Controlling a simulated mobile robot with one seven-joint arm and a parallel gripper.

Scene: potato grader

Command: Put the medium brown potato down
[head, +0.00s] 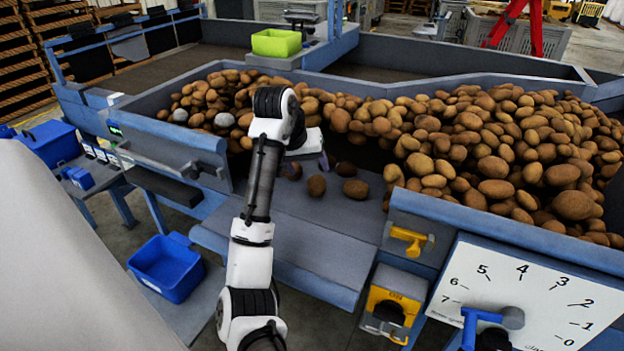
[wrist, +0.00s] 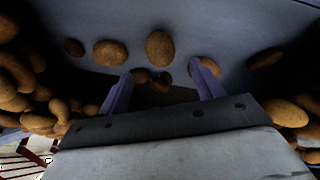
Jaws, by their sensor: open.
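Several loose brown potatoes lie on the grey-blue shelf (head: 300,230) at the front of the heap. One medium brown potato (head: 316,186) lies just below my gripper (head: 308,164) in the head view, and another brown potato (head: 355,189) lies to its right. I cannot tell which one the task means. In the wrist view my gripper (wrist: 160,80) has its two purple fingers apart. Two small dark potatoes (wrist: 141,76) show between the fingers, apparently beyond them. A larger potato (wrist: 160,47) and a second one (wrist: 110,53) lie past the fingertips. Nothing is visibly gripped.
A large heap of potatoes (head: 500,140) fills the trough behind and to the right. A green bin (head: 276,43) stands on the far rim. A blue crate (head: 166,268) is at lower left. A dial panel (head: 530,290) is at lower right. The shelf's front is clear.

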